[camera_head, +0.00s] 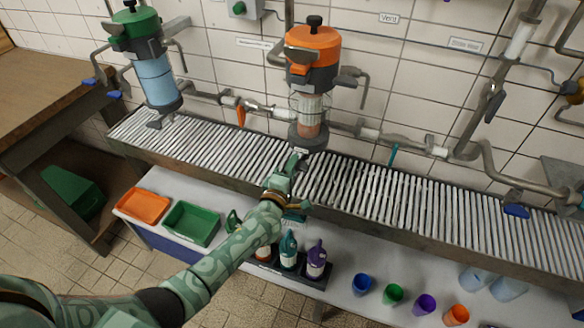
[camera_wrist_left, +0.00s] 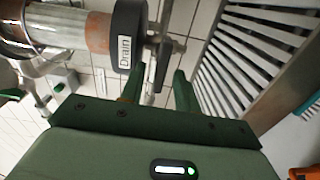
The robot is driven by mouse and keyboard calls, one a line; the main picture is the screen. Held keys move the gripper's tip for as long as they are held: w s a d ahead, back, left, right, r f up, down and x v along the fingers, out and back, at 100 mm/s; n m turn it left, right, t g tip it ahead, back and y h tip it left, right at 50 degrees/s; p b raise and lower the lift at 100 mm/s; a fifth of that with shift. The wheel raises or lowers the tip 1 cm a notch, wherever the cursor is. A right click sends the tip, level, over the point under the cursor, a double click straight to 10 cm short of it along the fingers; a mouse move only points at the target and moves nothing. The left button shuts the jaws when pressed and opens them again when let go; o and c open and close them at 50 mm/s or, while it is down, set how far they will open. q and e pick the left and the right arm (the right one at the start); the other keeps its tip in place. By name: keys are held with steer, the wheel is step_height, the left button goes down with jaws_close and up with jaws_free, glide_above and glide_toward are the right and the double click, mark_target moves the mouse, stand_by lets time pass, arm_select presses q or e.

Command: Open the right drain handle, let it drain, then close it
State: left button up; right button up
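The right filter unit (camera_head: 312,58) has an orange top, a clear section with reddish liquid, and a dark base (camera_head: 308,136). In the left wrist view the dark base (camera_wrist_left: 130,35) bears a "Drain" label. A dark drain handle (camera_wrist_left: 164,62) sticks out beside it; in the head view I cannot make it out near my gripper. My left gripper (camera_head: 296,163) is just below this base. In the wrist view its fingers (camera_wrist_left: 158,84) are apart, with the handle's end between or just beyond their tips; contact is unclear. My right gripper is not in view.
A slatted grey rack (camera_head: 400,200) runs under the pipes. The left filter unit (camera_head: 155,75) is green-topped with blue liquid. Below the rack are an orange tray (camera_head: 144,205), a green tray (camera_head: 192,223), bottles (camera_head: 316,260) and several coloured cups (camera_head: 394,294).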

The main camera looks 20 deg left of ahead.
arm_select(q)
steer(key=s+p, duration=0.3)
steer(key=s, duration=1.3)
steer(key=shift+s+a+p, duration=0.15)
steer(key=shift+a+p, duration=0.15)
steer(key=shift+p, duration=0.05)
steer(key=s+f+m+g, duration=0.3)
steer(key=s+f+m, duration=0.2)
steer(key=f, duration=0.3)
steer(key=s+a+f+m+g+h, duration=0.1)
steer(key=s+f+m+g, duration=0.2)
steer(key=s+f+m, duration=0.4)
steer(key=s+f+m+g, duration=0.3)
steer(key=f+m+g, duration=0.1)
steer(key=f, duration=0.5)
steer(key=s+a+f+m+g, duration=0.1)
steer(key=s+f+g, duration=0.1)
steer(key=s, duration=0.7)
steer(key=s+a+f+m+g+y, duration=0.1)
steer(key=s+a+f+m+g, duration=0.1)
steer(key=s, duration=0.7)
steer(key=s+a+f+m+g, duration=0.1)
steer(key=s+f+m+g, duration=0.1)
steer(key=s+f, duration=0.4)
steer(key=s+g, duration=0.1)
steer(key=s, duration=0.2)
steer(key=shift+s+a+y, duration=0.25)
steer(key=shift+a+y, duration=0.05)
